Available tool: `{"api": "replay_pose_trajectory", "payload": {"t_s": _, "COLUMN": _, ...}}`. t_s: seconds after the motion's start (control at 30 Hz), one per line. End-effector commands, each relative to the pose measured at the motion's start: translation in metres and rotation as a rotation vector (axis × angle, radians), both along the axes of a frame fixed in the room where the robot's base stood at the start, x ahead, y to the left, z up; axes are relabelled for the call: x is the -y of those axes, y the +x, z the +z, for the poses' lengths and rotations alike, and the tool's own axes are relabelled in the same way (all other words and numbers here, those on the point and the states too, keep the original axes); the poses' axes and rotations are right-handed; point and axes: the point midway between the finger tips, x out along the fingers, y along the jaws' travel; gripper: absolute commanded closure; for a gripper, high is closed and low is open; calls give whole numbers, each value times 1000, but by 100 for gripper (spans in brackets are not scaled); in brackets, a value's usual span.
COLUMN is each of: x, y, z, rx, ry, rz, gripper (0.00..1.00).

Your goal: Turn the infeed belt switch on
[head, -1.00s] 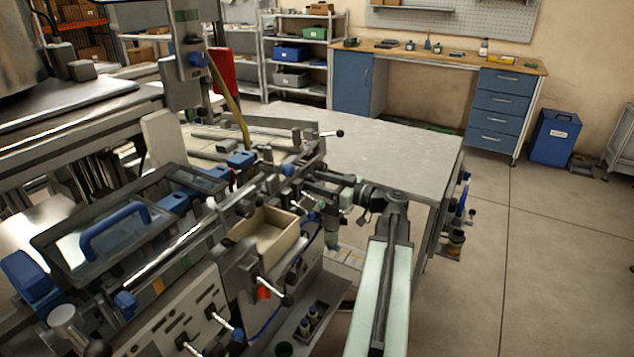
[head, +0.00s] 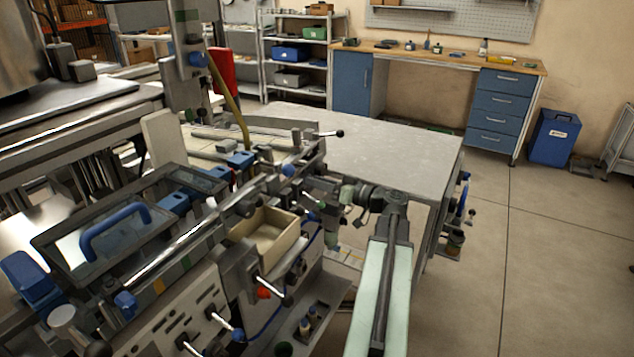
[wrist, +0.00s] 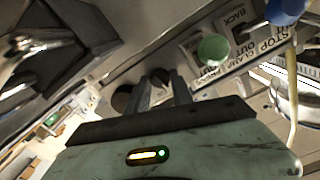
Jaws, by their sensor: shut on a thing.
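My gripper (head: 314,192) is at the right end of the machine, beside the tan tray, with its wrist rolled over. In the wrist view my gripper (wrist: 160,86) has its two fingers close together, reaching to the machine's panel. They are shut on a small part there, which I take to be the infeed belt switch; it is mostly hidden between the fingers. Dark round parts (wrist: 124,99) show beside the fingers. I cannot read the switch's position or its label.
A green round knob (wrist: 213,48) and a blue knob (wrist: 284,11) stand near the fingers, by labels reading STOP, BACK and CLAMP. The tan tray (head: 282,238) and a lever with a black ball (head: 339,133) are close by. Open floor (head: 570,240) lies at right.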

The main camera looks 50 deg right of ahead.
Motion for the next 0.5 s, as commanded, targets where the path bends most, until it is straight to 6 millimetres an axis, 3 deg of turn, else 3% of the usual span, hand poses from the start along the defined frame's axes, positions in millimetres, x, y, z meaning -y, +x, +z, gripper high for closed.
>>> {"api": "replay_pose_trajectory", "payload": {"t_s": 0.5, "x": 0, "y": 0, "z": 0, "rx": -116, "ry": 470, "rz": -2, "gripper": 100}}
